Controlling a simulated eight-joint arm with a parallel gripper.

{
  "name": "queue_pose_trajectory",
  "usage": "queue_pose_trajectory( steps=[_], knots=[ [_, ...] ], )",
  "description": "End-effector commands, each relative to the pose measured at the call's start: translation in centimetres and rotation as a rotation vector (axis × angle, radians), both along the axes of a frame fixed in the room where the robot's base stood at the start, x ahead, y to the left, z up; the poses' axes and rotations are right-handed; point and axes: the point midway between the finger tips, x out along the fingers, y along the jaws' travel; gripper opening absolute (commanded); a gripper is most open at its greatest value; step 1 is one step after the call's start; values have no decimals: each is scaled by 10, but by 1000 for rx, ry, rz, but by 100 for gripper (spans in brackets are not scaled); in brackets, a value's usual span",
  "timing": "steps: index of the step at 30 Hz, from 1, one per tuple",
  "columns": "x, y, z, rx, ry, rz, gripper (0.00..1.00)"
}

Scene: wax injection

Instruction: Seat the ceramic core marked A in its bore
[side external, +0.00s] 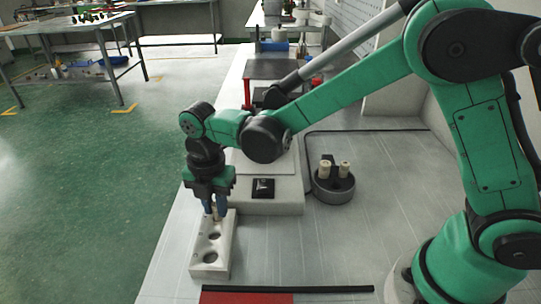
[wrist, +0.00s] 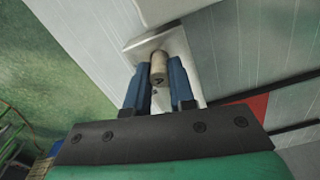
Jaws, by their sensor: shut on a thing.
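My gripper (side external: 215,211) points down over the far end of a pale block with bores (side external: 210,271). Its blue fingers are shut on a tan cylindrical ceramic core (wrist: 159,66), with a finger on each side. The core carries a dark mark that looks like an A. The block also shows behind the core in the wrist view (wrist: 180,45). Two open bores show in the near and middle parts of the block in the side view. The core's lower end is hidden, so I cannot tell whether it is above a bore or in it.
A round grey tray (side external: 333,197) to the right holds two more pale cores (side external: 325,169) and a dark upright piece. A red patch (side external: 245,298) and a black strip lie at the front.

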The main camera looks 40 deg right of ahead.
Motion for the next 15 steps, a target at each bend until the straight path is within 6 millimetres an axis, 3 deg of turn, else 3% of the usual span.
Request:
queue_pose_trajectory(
  steps=[2, 3, 6, 15],
  knots=[
    [0, 0, -2, 0, 0, 0, 0],
    [0, 0, -3, 0, 0, 0, 25],
    [0, 0, -2, 0, 0, 0, 51],
    [0, 0, -2, 0, 0, 0, 51]
  ],
)
